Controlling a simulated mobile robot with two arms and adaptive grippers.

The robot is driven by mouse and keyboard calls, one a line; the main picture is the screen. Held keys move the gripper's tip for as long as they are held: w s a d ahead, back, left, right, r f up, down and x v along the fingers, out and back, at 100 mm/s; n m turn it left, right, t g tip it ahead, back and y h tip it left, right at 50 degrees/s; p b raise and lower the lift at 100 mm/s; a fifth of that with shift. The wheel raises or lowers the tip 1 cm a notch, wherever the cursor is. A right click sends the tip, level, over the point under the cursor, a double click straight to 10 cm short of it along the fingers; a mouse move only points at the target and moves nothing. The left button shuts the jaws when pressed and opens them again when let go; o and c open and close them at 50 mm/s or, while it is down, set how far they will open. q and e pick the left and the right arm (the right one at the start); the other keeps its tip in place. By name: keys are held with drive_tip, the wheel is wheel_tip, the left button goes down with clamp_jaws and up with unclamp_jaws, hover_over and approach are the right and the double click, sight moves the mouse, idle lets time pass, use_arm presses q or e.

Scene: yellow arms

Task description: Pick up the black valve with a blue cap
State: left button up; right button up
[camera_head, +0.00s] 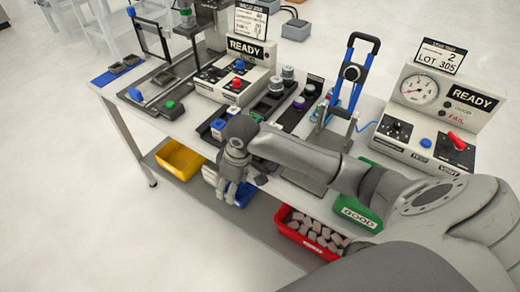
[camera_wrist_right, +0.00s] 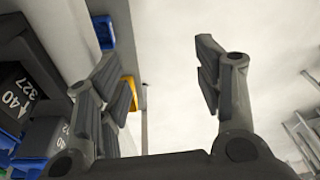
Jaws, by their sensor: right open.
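My right gripper (camera_head: 232,188) hangs at the front edge of the workbench, in front of several small parts. In the right wrist view the right gripper (camera_wrist_right: 155,80) is open, with nothing between its fingers. A black valve body (camera_wrist_right: 22,95) marked 40 and 327 shows at the left of that view, with blue parts at its lower edge, outside the fingers. In the head view black parts with blue tops (camera_head: 218,126) stand just behind the gripper, partly hidden by my wrist. I cannot tell which is the named valve. My left gripper is not in view.
The workbench carries a READY control box (camera_head: 236,75), a gauge box (camera_head: 440,105) and a blue-railed stand (camera_head: 345,85). Below are a yellow bin (camera_head: 180,158), a red bin (camera_head: 300,240) of grey parts and a green GOOD bin (camera_head: 360,213). The floor in front is clear.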

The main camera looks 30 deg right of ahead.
drive_tip(key=shift+m+g+h, duration=0.7)
drive_tip(key=shift+m, duration=0.2)
drive_tip(key=w+d+r, duration=0.1)
drive_tip(key=d+r, duration=0.3)
drive_tip(key=w+d+r, duration=0.2)
drive_tip(key=d+r, duration=0.2)
drive_tip(key=r, duration=0.1)
drive_tip(key=w+d+r, duration=0.2)
drive_tip(key=d+r, duration=0.2)
drive_tip(key=r, duration=0.1)
drive_tip(key=shift+d, duration=0.3)
wheel_tip(320, 180, down, 5)
drive_tip(key=shift+d+p, duration=0.1)
drive_tip(key=shift+p, duration=0.45)
drive_tip(key=shift+w+f+p, duration=0.15)
drive_tip(key=shift+f+p, duration=0.65)
drive_tip(key=shift+f, duration=1.9)
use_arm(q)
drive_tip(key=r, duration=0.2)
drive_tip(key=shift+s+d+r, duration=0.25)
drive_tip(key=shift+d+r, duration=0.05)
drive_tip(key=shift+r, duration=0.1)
use_arm(e)
drive_tip(key=c, duration=1.1)
